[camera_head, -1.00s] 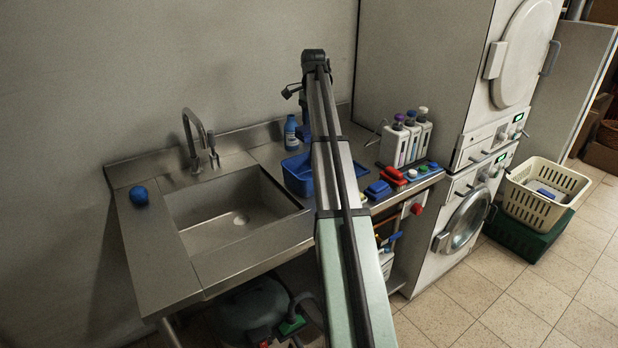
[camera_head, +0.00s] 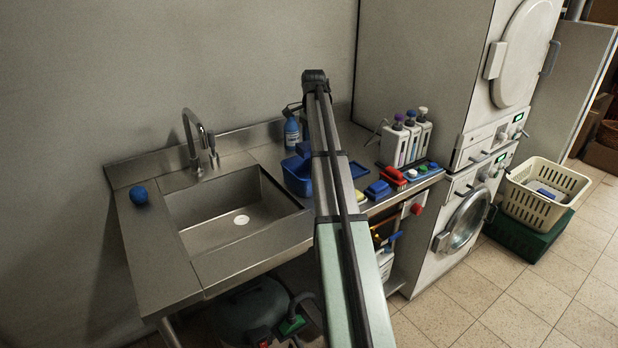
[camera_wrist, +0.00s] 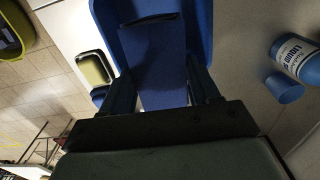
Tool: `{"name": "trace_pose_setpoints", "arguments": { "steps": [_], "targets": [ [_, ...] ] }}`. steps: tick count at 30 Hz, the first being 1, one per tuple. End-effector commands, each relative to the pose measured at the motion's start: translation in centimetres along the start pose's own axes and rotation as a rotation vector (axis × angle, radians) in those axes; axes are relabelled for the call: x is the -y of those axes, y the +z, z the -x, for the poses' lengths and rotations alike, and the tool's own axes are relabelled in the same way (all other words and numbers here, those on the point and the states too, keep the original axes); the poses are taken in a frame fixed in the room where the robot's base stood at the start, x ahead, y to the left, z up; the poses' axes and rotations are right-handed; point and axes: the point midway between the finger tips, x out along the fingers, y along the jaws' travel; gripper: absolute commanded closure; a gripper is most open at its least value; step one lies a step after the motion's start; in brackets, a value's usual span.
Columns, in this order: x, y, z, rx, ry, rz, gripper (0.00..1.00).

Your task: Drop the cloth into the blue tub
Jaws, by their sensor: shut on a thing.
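A dark blue folded cloth (camera_wrist: 160,62) is pinched between the two fingers of my gripper (camera_wrist: 163,88) in the wrist view. In the head view the cloth (camera_head: 304,149) shows just left of my arm, over the blue tub (camera_head: 297,184). The tub stands on the counter right of the sink; its blue wall (camera_wrist: 104,14) surrounds the cloth's far end in the wrist view. I cannot tell whether the cloth touches the tub. My arm hides the gripper and the tub's right side in the head view.
A blue bottle (camera_head: 291,132) stands close behind the tub. The sink (camera_head: 235,210) is left of the tub. A yellow sponge (camera_head: 360,196) lies near my arm.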

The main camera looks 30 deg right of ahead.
Motion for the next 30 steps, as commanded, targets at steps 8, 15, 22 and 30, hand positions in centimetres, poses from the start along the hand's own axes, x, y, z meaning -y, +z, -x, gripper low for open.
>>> {"name": "trace_pose_setpoints", "arguments": {
  "steps": [8,15,22,30],
  "targets": [
    [0.0,0.0,0.0,0.0,0.0,0.0,0.29],
    [0.0,0.0,0.0,0.0,0.0,0.0,0.1],
    [0.0,0.0,0.1,0.0,0.0,0.0,0.1],
    [0.1,-0.1,3.0,-0.001,-0.002,0.0,0.1]
  ]
}}
